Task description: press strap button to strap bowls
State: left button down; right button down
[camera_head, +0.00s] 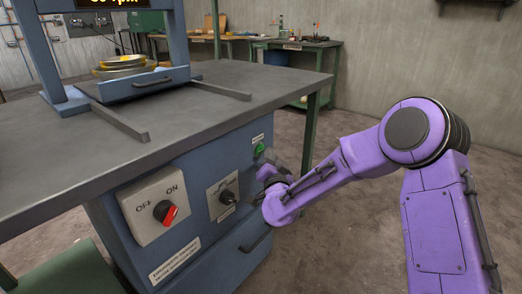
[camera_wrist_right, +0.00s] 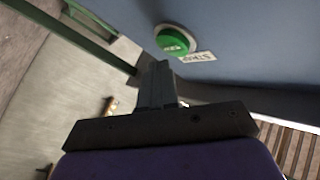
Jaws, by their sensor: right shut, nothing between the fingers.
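The green strap button (camera_head: 259,148) sits on the blue side of the machine cabinet, near its right edge. In the right wrist view the button (camera_wrist_right: 175,40) is at the top, beside a white label reading STRAP (camera_wrist_right: 198,56). My right gripper (camera_head: 265,168) is shut and empty, close to the button and just below it in the head view. In the wrist view its closed fingertips (camera_wrist_right: 158,66) end just short of the button, with a small gap in the picture. Yellow-rimmed bowls (camera_head: 124,62) sit stacked in the blue frame on the table. My left gripper is not in view.
The cabinet front carries a red ON/OFF knob (camera_head: 165,212), a black knob (camera_head: 227,197) and a handle (camera_head: 256,240). The grey tabletop (camera_head: 225,95) overhangs them. A green bench (camera_head: 300,55) stands behind. Floor on the right is open.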

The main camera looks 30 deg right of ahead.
jog(key=s, duration=0.1)
jog(key=s+d, duration=0.1)
jog(key=s, duration=0.1)
jog(key=s+d+p, duration=0.1)
jog(key=shift+s, duration=0.35)
jog(key=shift+f, duration=0.1)
dwell(0.9)
